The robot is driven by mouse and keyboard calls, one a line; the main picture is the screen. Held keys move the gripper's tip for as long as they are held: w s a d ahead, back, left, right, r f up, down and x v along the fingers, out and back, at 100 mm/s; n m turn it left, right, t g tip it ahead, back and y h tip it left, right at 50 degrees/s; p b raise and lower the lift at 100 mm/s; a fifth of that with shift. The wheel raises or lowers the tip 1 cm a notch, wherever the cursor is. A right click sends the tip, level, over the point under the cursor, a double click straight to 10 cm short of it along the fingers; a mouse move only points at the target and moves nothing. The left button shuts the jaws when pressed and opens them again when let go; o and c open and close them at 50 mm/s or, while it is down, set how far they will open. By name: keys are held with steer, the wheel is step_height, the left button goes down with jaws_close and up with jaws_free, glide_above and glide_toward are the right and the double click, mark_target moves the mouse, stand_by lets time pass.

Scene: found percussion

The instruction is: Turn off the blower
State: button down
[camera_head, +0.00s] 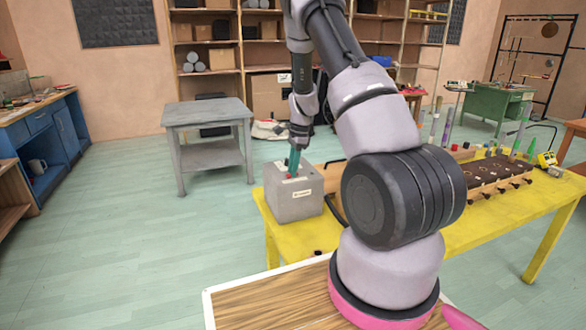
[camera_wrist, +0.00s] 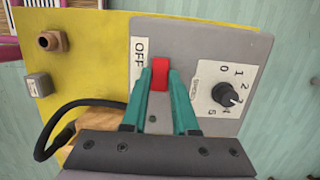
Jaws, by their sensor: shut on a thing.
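The blower is a grey box (camera_head: 297,205) on the left end of the yellow table. Its top panel (camera_wrist: 222,50) fills the middle of the wrist view. A red switch (camera_wrist: 160,72) sits on the panel beside a label reading OFF (camera_wrist: 140,52). My gripper (camera_head: 293,165) reaches down to the box top from above. Its teal fingers (camera_wrist: 161,84) are closed on the red switch, one on each side. A black dial knob (camera_wrist: 224,95) with a numbered scale is to the right of the switch. The fingers partly hide the switch and panel.
The yellow table (camera_head: 455,238) also carries a brown board (camera_head: 490,172) with a row of pegs and upright tubes. A black cable (camera_wrist: 62,120) curves beside the box. A grey side table (camera_head: 209,115) stands behind, left. Open floor lies to the left.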

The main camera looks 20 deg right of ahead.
steer(key=c, duration=0.7)
jaws_free()
steer(key=r, duration=0.3)
steer(key=d+r, duration=0.1)
steer(key=r, duration=0.3)
steer(key=d+r, duration=0.1)
steer(key=r, duration=0.2)
steer(key=shift+r, duration=0.35)
steer(key=shift+a, duration=0.1)
